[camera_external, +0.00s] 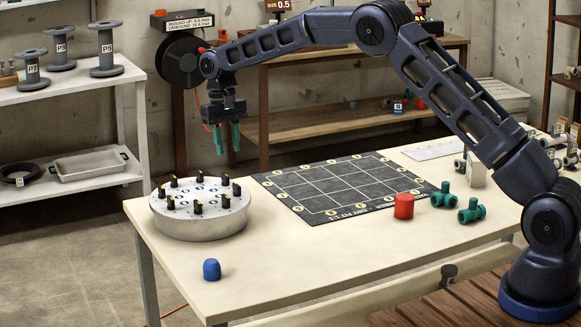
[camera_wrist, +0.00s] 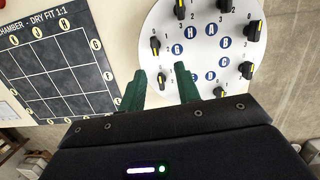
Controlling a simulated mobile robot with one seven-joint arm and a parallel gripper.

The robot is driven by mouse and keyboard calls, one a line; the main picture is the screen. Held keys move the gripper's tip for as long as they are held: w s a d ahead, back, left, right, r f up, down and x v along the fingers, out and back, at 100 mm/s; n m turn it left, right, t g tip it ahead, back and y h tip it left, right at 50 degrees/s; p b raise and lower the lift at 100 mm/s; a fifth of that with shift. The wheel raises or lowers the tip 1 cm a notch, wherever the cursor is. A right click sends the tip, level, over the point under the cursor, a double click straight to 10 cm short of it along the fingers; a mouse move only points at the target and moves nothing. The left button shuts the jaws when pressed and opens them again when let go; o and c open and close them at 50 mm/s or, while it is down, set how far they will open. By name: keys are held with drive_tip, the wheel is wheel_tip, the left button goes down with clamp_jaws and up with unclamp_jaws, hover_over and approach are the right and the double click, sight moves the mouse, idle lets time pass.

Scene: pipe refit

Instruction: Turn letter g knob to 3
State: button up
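The round dial plate (camera_external: 215,227) sits at the left of the table, with several black knobs with yellow marks around its top. In the wrist view the plate (camera_wrist: 200,50) has blue letter discs inside the ring of knobs. The letter G disc (camera_wrist: 177,48) has a black knob (camera_wrist: 155,44) just left of it, at the plate's left side. Small numbers stand around this knob; I cannot tell its exact setting. My gripper (camera_external: 228,138) hangs above and behind the plate. Its green fingers (camera_wrist: 160,72) are apart and empty, and partly hide the plate's near-left edge.
The black grid mat (camera_external: 335,187) lies right of the plate. A blue cap (camera_external: 211,270) stands near the front edge. A red cylinder (camera_external: 404,206) and green pipe fittings (camera_external: 471,210) are at the right. Bare table lies in front of the mat.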

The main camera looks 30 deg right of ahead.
sight(236, 184)
drive_tip(key=shift+m+t, duration=0.3)
drive_tip(key=shift+t, duration=0.6)
drive_tip(key=f, duration=0.3)
drive_tip(key=s+d+f, duration=0.1)
drive_tip(key=f, duration=0.3)
drive_tip(key=s+f, duration=0.1)
drive_tip(key=f, duration=0.2)
drive_tip(key=shift+d+f, duration=0.15)
clamp_jaws()
